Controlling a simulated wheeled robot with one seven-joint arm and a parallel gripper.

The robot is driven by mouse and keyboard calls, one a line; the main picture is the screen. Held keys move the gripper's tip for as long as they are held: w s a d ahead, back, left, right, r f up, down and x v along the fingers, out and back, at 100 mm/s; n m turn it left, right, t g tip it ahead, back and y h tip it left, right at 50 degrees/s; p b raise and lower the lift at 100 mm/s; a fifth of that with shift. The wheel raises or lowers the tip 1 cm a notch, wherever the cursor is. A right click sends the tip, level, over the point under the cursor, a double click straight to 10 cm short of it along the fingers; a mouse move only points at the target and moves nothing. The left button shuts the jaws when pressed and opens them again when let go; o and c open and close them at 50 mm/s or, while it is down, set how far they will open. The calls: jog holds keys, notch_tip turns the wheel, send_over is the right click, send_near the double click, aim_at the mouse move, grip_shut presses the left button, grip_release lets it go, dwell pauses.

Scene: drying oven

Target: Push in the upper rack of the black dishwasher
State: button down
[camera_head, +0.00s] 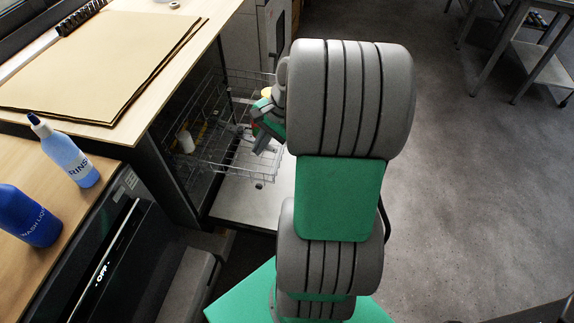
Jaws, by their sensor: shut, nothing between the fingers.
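The upper rack (207,161) is a grey wire basket. It sticks out of the black dishwasher (170,176) under the wooden counter, over the lowered pale door (254,203). A white cup-like item (186,141) and some yellow pieces are in or under the wires. My gripper (262,145) is shut and empty at the rack's right, outer end. I cannot tell whether it touches the wires. My arm hides part of the rack's outer end and the door.
A dark appliance with an OFF display (103,272) stands at lower left. A rinse bottle (66,155) and a blue wash bottle (28,218) stand on the counter. Brown boards (95,62) lie behind.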

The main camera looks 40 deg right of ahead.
jog(key=s+d+f+m+t+y+b, duration=0.1)
jog(key=s+d+f+m+t, duration=0.1)
jog(key=s+d+f+m, duration=0.25)
jog(key=s+d+f+m+t+y+b, duration=0.1)
jog(key=d+f+m+t, duration=0.15)
jog(key=d+m, duration=0.35)
jog(key=s+d+f+m+t+y, duration=0.1)
jog(key=s+d+f+m, duration=0.25)
jog(key=d, duration=0.35)
jog(key=w+r+b+x, duration=0.1)
jog(key=r+x, duration=0.1)
jog(key=x, duration=1.1)
jog(key=shift+w+a, duration=0.35)
jog(key=shift+a, duration=0.1)
jog(key=shift+w, duration=0.15)
